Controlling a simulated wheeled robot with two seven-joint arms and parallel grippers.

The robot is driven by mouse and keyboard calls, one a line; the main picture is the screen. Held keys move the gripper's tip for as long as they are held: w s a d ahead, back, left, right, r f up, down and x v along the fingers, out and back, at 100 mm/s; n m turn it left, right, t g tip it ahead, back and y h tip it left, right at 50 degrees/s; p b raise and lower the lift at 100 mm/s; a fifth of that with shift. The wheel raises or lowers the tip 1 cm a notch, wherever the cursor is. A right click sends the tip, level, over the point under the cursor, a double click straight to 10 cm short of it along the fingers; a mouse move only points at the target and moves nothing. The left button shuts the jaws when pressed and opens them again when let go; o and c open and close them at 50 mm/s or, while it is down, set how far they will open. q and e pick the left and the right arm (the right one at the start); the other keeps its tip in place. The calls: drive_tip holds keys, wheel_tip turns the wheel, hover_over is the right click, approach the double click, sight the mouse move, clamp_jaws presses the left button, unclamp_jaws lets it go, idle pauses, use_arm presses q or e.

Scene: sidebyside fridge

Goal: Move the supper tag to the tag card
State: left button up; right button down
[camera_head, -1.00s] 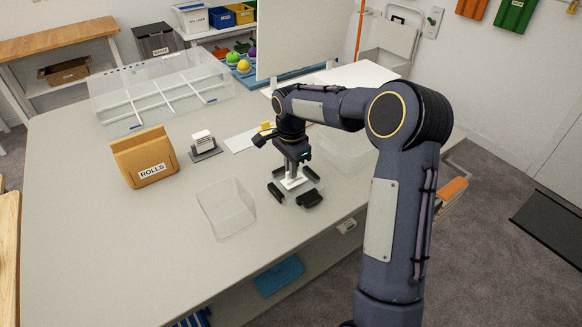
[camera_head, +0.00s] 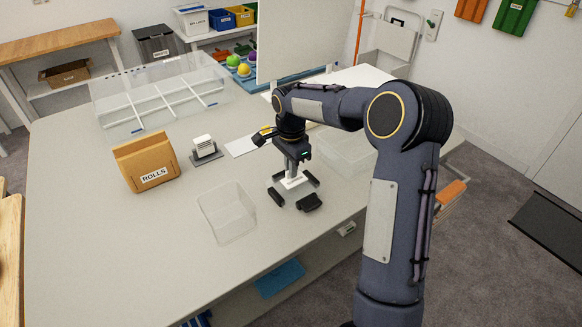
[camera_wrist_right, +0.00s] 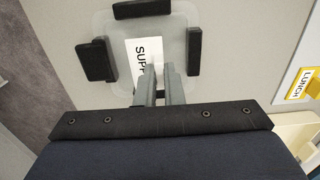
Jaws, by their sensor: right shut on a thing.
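The supper tag (camera_wrist_right: 142,58) is a white piece with black letters, partly hidden, of which "SUPP" reads in the right wrist view. It also shows white in the head view (camera_head: 292,181), within a clear square holder (camera_wrist_right: 185,22) with black blocks around it. My right gripper (camera_wrist_right: 160,75) points down at the tag, its fingers shut on it at the holder. The white tag card (camera_head: 241,146) lies on the table to the left of and behind my right gripper. A yellow-edged LUNCH tag (camera_wrist_right: 302,84) is on the card at the right of the wrist view. My left gripper is out of view.
A clear empty tray (camera_head: 227,213) stands left of the holder, and another clear bin (camera_head: 345,152) behind right. A tan ROLLS box (camera_head: 146,160), a small block on a grey stand (camera_head: 205,150) and a clear divided tray (camera_head: 160,95) stand farther left. The table's front left is bare.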

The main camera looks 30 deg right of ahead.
drive_tip(key=shift+r, duration=0.1)
drive_tip(key=shift+r+p, duration=1.6)
drive_tip(key=shift+r, duration=0.35)
drive_tip(key=shift+f, duration=0.1)
